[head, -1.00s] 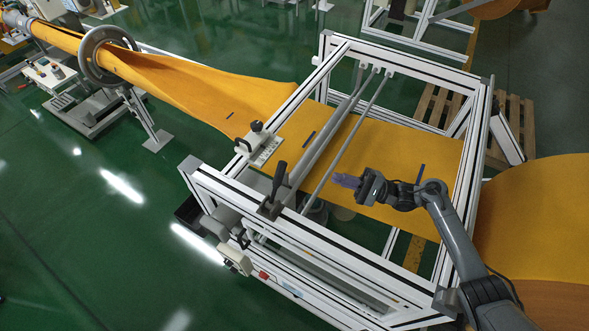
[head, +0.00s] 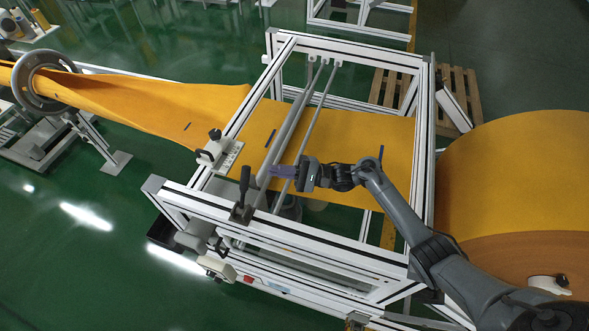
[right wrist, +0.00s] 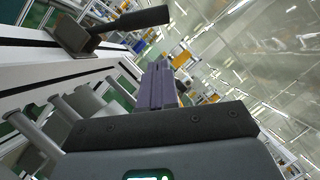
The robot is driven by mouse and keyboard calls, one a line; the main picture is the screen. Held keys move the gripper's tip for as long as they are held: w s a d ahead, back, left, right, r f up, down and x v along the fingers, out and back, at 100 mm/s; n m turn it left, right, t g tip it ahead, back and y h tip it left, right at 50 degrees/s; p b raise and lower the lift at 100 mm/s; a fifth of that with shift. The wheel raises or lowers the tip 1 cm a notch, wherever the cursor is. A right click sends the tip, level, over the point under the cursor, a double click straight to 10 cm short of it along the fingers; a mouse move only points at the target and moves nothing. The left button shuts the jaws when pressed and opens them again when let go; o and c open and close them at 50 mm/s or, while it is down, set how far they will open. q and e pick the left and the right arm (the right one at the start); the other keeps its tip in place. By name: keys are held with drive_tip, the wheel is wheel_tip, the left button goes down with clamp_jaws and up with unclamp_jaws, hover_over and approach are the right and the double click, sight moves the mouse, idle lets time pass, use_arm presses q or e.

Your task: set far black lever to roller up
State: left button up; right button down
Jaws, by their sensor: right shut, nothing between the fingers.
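A black lever (head: 244,188) stands nearly upright on a dark base on the near rail of the white frame. In the right wrist view the same lever (right wrist: 135,21) shows at the upper left, its handle pointing right. My right gripper (head: 268,171), with purple fingers, is shut and empty. In the head view its fingertips appear just right of the lever's handle. In the right wrist view the fingers (right wrist: 157,85) are apart from the lever, below its handle. I see no other lever of this kind clearly. My left gripper is not in view.
A large felt roll (head: 520,170) stands at the right.

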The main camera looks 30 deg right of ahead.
sight(244, 188)
drive_tip(key=a+r, duration=0.1)
drive_tip(key=a+p, duration=0.1)
drive_tip(key=a, duration=0.1)
drive_tip(key=a+r+p, duration=0.1)
drive_tip(key=shift+a+r, duration=0.35)
drive_tip(key=shift+a, duration=0.05)
drive_tip(key=shift+a+r+p, duration=0.1)
drive_tip(key=shift+p, duration=0.2)
